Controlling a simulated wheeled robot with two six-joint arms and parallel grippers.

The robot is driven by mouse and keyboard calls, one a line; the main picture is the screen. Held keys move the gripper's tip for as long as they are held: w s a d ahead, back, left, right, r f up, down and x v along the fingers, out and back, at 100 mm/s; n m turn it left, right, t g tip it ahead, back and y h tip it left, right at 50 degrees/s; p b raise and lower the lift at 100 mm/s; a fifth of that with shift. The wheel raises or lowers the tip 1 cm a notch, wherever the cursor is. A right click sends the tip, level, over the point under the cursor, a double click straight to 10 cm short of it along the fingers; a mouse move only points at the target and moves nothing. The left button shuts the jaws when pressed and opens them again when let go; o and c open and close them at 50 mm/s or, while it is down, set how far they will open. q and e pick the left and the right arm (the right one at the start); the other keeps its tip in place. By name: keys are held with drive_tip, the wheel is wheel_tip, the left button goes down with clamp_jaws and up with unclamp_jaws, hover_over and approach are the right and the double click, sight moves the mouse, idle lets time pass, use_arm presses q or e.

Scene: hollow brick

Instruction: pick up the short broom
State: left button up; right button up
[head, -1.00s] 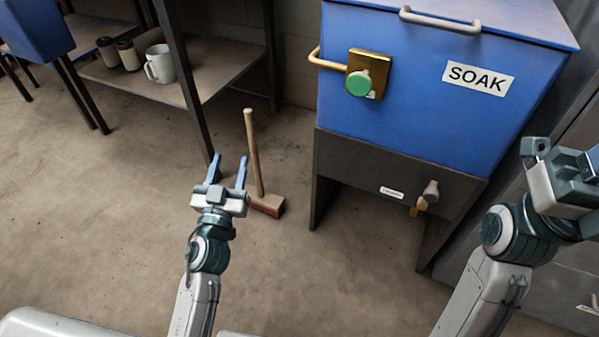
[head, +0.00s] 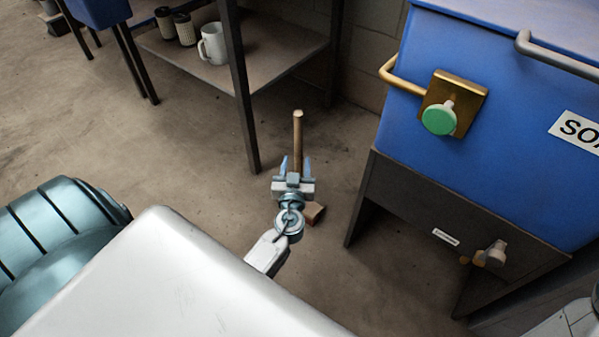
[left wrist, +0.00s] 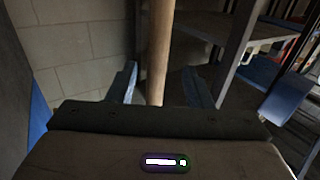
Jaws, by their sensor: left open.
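The short broom stands upright on the floor; its wooden handle (head: 298,132) rises in the middle of the head view. Its reddish-brown head (head: 315,213) shows partly behind my gripper. My left gripper (head: 292,165) is open, its two blue fingers pointing toward the handle. In the left wrist view the handle (left wrist: 158,55) stands between the two open fingers (left wrist: 160,88), with a gap showing on both sides. I cannot tell whether the handle is fully within the fingers' depth. My right gripper is not in view.
A blue SOAK cabinet (head: 500,110) on a dark stand (head: 400,208) is to the right, with a green knob (head: 438,118). A shelf unit (head: 245,105) with a white mug (head: 212,43) stands behind to the left. The floor (head: 110,120) at left is clear.

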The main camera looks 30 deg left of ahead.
sight(298, 155)
use_arm(q)
drive_tip(key=x, duration=0.4)
drive_tip(key=shift+w+r, duration=0.1)
drive_tip(key=shift+w, duration=0.3)
clamp_jaws()
drive_tip(key=shift+r, duration=0.25)
